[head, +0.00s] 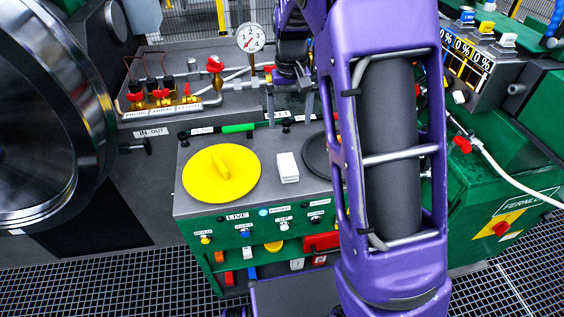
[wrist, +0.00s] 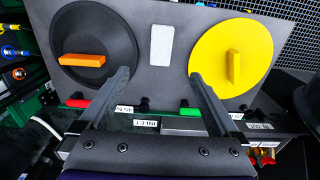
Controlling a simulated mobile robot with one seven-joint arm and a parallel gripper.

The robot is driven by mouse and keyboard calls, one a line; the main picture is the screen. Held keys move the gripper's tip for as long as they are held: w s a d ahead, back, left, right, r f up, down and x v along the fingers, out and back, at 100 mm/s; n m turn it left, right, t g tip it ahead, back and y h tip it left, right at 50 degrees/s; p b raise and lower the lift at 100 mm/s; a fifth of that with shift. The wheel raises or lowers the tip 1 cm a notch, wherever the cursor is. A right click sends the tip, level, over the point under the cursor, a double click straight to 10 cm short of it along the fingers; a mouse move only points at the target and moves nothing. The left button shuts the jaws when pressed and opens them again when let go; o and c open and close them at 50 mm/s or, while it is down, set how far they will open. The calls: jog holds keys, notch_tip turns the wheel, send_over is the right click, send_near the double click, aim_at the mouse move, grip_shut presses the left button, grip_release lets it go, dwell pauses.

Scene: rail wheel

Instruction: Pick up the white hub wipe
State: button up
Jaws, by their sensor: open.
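The white hub wipe (head: 287,167) is a small white rectangular pad. It lies flat on the grey top of the green cabinet, between the yellow disc and the dark disc. In the wrist view the wipe (wrist: 160,47) lies beyond my fingertips, roughly centred between them. My gripper (wrist: 160,74) is open, with nothing between its two dark fingers. In the head view my gripper (head: 289,112) hangs behind the wipe, near the back edge of the cabinet top, partly hidden by my purple arm.
The yellow disc (head: 222,174) has a raised handle left of the wipe. The dark disc (wrist: 94,46) carries an orange handle. A green bar (head: 238,128) lies along the back edge. Red-handled valves (head: 162,95) and a gauge (head: 250,38) stand behind. A large metal wheel (head: 50,110) is at left.

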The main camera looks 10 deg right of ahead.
jog(key=b, duration=0.1)
send_over(288, 164)
notch_tip(288, 164, down, 11)
jog(key=shift+d+f, duration=0.1)
jog(key=shift+f, duration=0.05)
jog(key=shift+w+f, duration=0.1)
jog(key=shift+f, duration=2.9)
grip_shut()
notch_tip(288, 164, up, 10)
jog(key=shift+r, duration=0.1)
